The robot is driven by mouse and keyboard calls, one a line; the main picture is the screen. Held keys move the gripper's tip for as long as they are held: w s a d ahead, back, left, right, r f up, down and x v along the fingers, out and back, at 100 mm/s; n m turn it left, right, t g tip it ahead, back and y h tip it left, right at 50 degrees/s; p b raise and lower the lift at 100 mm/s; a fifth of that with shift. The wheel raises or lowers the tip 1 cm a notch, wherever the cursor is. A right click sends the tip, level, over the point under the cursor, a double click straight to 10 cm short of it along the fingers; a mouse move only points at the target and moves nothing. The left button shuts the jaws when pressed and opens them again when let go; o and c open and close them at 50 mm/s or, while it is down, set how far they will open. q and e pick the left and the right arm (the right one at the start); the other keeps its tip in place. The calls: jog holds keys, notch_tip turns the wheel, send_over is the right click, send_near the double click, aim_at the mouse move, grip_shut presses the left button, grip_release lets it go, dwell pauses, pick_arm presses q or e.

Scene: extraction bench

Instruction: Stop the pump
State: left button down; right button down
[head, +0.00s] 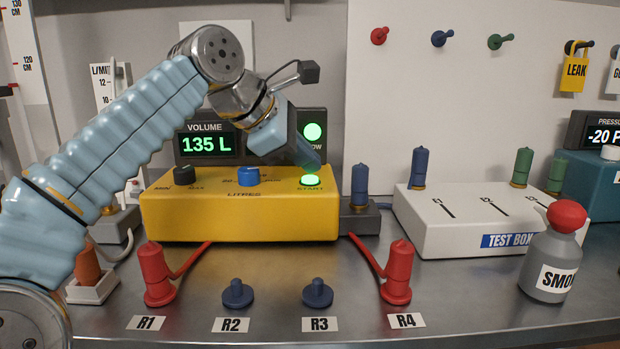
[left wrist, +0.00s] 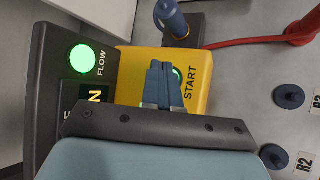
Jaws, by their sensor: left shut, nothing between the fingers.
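The yellow pump box (head: 240,222) stands on the bench, with a black knob (head: 184,174), a blue knob (head: 248,176) and a lit green START button (head: 311,181) on top. Behind it the volume display (head: 207,145) reads 135 L, and the round FLOW lamp (head: 313,131) glows green. My left gripper (head: 313,166) is shut and empty, its fingertips just over the START button. In the left wrist view the fingers (left wrist: 163,70) hide most of the button (left wrist: 177,73); I cannot tell whether they touch it. My right gripper is out of view.
A blue plug (head: 360,182) stands right beside the pump. The white test box (head: 475,221) and a grey smoke bottle (head: 552,262) stand to the right. Red plugs at R1 (head: 157,275) and R4 (head: 398,273) and blue caps at R2 (head: 237,294) and R3 (head: 317,294) line the front.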

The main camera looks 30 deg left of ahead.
aim_at(306, 178)
pick_arm(q)
jog(key=shift+f+b, duration=0.3)
jog(key=shift+f, duration=0.1)
dwell(0.4)
dwell(0.4)
jog(key=shift+r+p, duration=0.9)
jog(key=shift+p, duration=0.05)
notch_tip(306, 178, up, 3)
jog(key=shift+f+p, duration=0.1)
jog(key=shift+p, duration=0.9)
jog(key=shift+r, duration=1.05)
